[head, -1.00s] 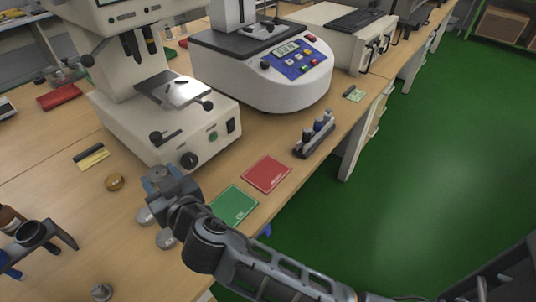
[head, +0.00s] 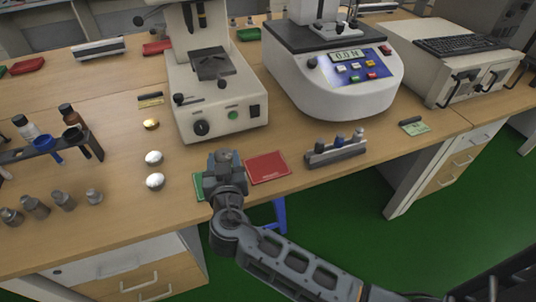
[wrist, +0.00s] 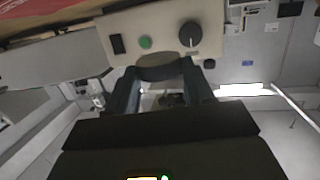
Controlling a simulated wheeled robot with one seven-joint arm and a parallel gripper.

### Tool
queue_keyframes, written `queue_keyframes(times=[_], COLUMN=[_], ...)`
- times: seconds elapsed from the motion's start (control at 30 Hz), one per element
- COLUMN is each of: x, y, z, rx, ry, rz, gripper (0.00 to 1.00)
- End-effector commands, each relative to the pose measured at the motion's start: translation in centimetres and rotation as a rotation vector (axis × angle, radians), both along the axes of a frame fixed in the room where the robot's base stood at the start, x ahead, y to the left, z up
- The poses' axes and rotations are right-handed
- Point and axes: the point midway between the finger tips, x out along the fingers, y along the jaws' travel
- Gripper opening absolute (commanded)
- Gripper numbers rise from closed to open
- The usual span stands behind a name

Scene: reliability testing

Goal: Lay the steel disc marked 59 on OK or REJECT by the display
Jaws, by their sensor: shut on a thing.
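My gripper (head: 224,160) is over the bench, in front of the green card (head: 198,187) and hiding most of it. In the wrist view my gripper (wrist: 160,80) is shut on a round disc (wrist: 160,66), seen edge-on and dim between the fingers; its marking cannot be read. The red card (head: 268,167) lies flat and bare just right of my gripper. The cards' lettering is too small to read. The display (head: 347,55) on the white tester is lit; it seems to read 0.0 N.
A microscope-like instrument (head: 220,110) stands behind my gripper. Cylindrical weights (head: 63,201) and a bottle rack (head: 50,150) are at the left.

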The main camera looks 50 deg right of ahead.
Motion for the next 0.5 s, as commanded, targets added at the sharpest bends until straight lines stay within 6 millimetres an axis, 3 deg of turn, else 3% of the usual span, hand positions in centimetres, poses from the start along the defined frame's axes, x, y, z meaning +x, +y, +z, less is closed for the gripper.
queue_keyframes(times=[0.1,0.2,0.33,0.5], x=[-2.6,-4.6,-6.3,-6.8], y=[-3.9,-6.2,-7.8,-8.2], z=[-0.6,-0.7,-0.7,-1.2], rx=[-0.001,-0.001,0.000,0.001], ry=[-0.002,-0.004,-0.003,-0.002], rz=[-0.199,-0.335,-0.437,-0.466], gripper=[0.04,0.04,0.04,0.04])
